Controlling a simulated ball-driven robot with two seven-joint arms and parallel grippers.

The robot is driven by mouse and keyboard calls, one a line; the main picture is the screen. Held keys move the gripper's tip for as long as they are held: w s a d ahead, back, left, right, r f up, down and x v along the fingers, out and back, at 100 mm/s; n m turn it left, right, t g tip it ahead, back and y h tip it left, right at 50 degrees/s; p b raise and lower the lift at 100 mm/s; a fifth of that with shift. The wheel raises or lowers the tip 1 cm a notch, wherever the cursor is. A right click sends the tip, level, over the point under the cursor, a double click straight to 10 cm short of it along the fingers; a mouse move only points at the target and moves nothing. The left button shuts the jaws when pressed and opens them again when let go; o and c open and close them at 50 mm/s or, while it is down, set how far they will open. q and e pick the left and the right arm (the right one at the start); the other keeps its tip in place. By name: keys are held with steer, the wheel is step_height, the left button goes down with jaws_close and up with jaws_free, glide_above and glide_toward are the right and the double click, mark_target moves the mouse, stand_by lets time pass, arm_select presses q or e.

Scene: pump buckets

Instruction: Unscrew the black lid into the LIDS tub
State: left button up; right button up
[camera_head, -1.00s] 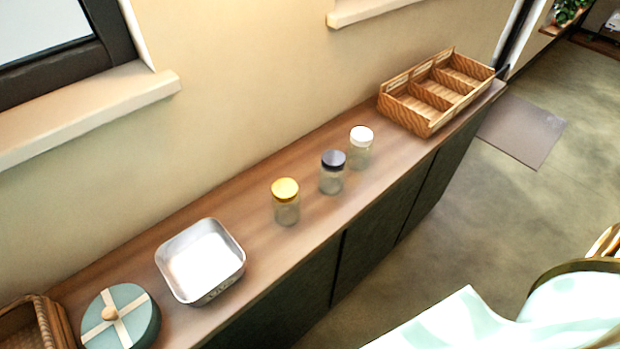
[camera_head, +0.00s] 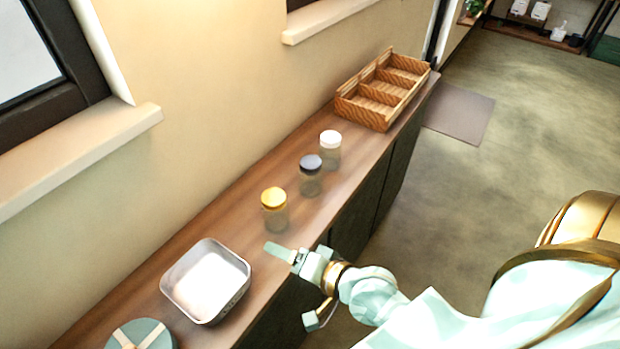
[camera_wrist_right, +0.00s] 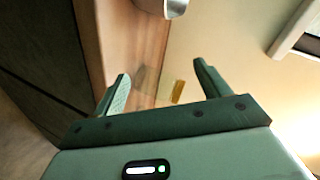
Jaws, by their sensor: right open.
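The jar with the black lid (camera_head: 310,163) stands upright on the wooden counter, between a yellow-lidded jar (camera_head: 274,212) and a white-lidded jar (camera_head: 330,150). A silver metal tub (camera_head: 238,293) stands nearer on the counter; its lettering is too small to read. My right gripper (camera_head: 277,252) is over the counter's front edge, between the tub and the yellow-lidded jar, apart from the black lid. In the wrist view my right gripper (camera_wrist_right: 163,88) is open, with a yellow lid (camera_wrist_right: 178,92) showing beyond the gap between the fingers. My left gripper is not in view.
A wicker tray with compartments (camera_head: 372,111) stands at the counter's far end. A round teal box (camera_head: 140,335) with pale bands is at the near end, partly cut off. The wall with window sills runs behind the counter (camera_head: 245,232).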

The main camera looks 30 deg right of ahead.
steer(key=w+d+r+m+t+h, duration=0.25)
steer(key=d+m+t, duration=0.2)
steer(key=m, duration=0.95)
steer(key=m+h, duration=0.8)
steer(key=m, duration=0.8)
glide_toward(313, 172)
steer(key=x, duration=0.3)
steer(key=d+x, duration=0.1)
steer(key=x, duration=0.3)
steer(key=shift+s+f+p, duration=0.1)
steer(key=shift+f+p, duration=0.1)
steer(key=shift+p, duration=0.1)
steer(key=x, duration=0.4)
steer(key=a+x, duration=0.1)
steer(key=x, duration=0.1)
steer(key=shift+f+b, duration=0.1)
steer(key=shift+b, duration=0.2)
steer(key=shift+c, duration=0.5)
steer(key=c, duration=1.1)
